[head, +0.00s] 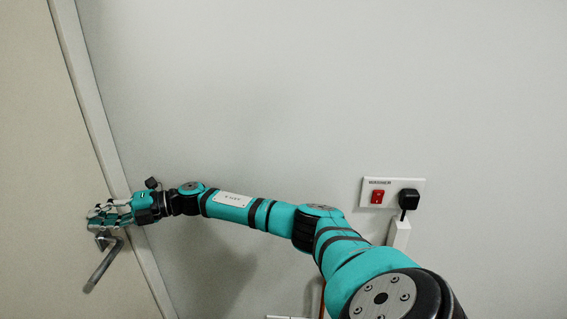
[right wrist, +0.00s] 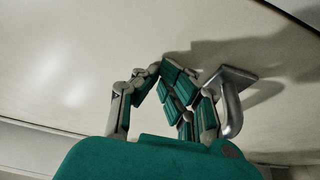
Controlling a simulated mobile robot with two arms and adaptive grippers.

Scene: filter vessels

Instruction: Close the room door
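The beige room door (head: 40,150) fills the left of the head view, with its edge along a pale frame strip (head: 95,110). I cannot tell whether it sits fully in the frame. A grey metal lever handle (head: 104,266) on the door slants down to the left. My right gripper (head: 96,214) is at the door face just above the handle. In the right wrist view its fingers (right wrist: 157,72) bend together with their tips close to the door (right wrist: 90,60), and nothing shows between them. The handle (right wrist: 232,105) is beside the fingers, not gripped. My left gripper is out of view.
A plain pale wall (head: 300,90) spans right of the frame. A white socket plate (head: 393,191) with a red switch (head: 377,197) and a black plug (head: 409,198) is on it, close to my right arm. White trunking (head: 398,236) runs below.

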